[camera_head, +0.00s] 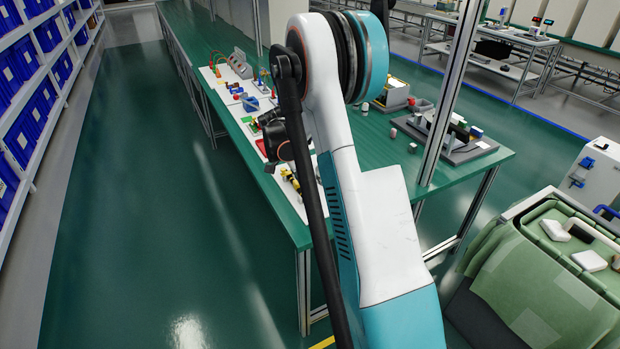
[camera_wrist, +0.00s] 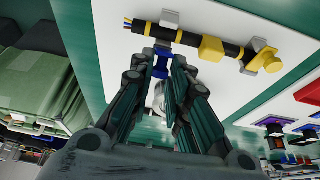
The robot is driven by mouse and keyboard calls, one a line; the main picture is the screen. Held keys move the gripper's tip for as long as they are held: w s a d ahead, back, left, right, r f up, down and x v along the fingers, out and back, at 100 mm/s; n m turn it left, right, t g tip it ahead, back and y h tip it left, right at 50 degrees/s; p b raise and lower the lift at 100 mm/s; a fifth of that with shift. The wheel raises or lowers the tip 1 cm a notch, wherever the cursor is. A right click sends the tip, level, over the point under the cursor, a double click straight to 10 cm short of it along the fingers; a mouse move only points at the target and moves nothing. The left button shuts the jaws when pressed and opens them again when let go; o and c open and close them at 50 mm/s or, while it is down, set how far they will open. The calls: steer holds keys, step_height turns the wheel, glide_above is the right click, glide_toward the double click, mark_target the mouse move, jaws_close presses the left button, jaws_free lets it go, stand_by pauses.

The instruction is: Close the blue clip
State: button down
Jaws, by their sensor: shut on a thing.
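The blue clip (camera_wrist: 161,66) is a small piece under a dark cable in the wrist view. My gripper (camera_wrist: 163,60) has its two dark fingers around it, with the fingertips close on either side. The fingers cover part of the clip, so I cannot tell how far it is closed. The cable (camera_wrist: 190,38) lies across a white board (camera_wrist: 111,54) and carries a yellow clip (camera_wrist: 211,48) and grey clips. In the head view my gripper is small and dark beside the bench edge, and the blue clip cannot be made out.
The green bench (camera_head: 388,153) holds several white boards with small fixtures, including a blue one (camera_head: 249,104). A dark fixture tray (camera_head: 440,137) stands at the right, beside a metal post (camera_head: 453,95). The floor at left is clear.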

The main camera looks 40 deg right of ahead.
steer(key=a+h, duration=0.1)
steer(key=a+f+h+b, duration=0.1)
steer(key=h, duration=0.1)
steer(key=a+g+h+b, duration=0.1)
steer(key=h, duration=0.1)
steer(key=shift+w+f, duration=0.3)
steer(key=shift+w, duration=0.1)
steer(key=shift+w+a+f+g+h+b, duration=0.1)
steer(key=shift+a+f+g+h+b, duration=0.25)
steer(key=shift+h, duration=0.75)
steer(key=shift+w+a+f+g+h+b, duration=0.1)
steer(key=shift+a+f+g+h, duration=0.25)
steer(key=shift+h, duration=0.75)
steer(key=shift+s+f, duration=0.1)
steer(key=c, duration=1.5)
jaws_free()
steer(key=shift+c, duration=0.2)
steer(key=v, duration=1.2)
